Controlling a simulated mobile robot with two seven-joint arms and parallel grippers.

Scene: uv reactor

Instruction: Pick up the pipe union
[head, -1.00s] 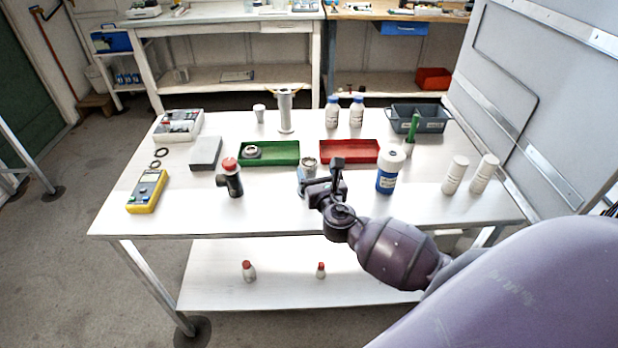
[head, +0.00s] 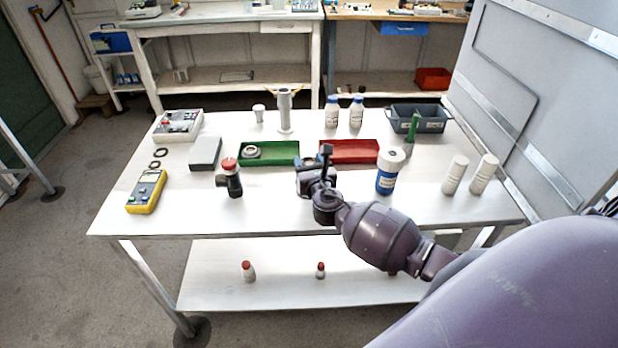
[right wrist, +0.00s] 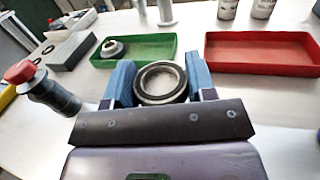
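The pipe union appears to be the dark ring-topped piece with a pale metal bore (right wrist: 160,83) in the right wrist view. It sits between the two blue fingers of my right gripper (right wrist: 160,80), which touch it on both sides, so the gripper looks shut on it. In the head view my right gripper (head: 312,172) is over the middle of the table, in front of the trays, and hides most of the piece. A pale grey ringed fitting (head: 251,152) lies in the green tray (head: 284,160); it also shows in the right wrist view (right wrist: 109,48). My left gripper is out of view.
A red tray (head: 362,157) and a blue-labelled jar (head: 386,180) stand to the right. A red-capped dark pipe fitting (head: 232,180) and a yellow multimeter (head: 147,192) are to the left. White bottles (head: 455,175) stand at the right. The table's front strip is clear.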

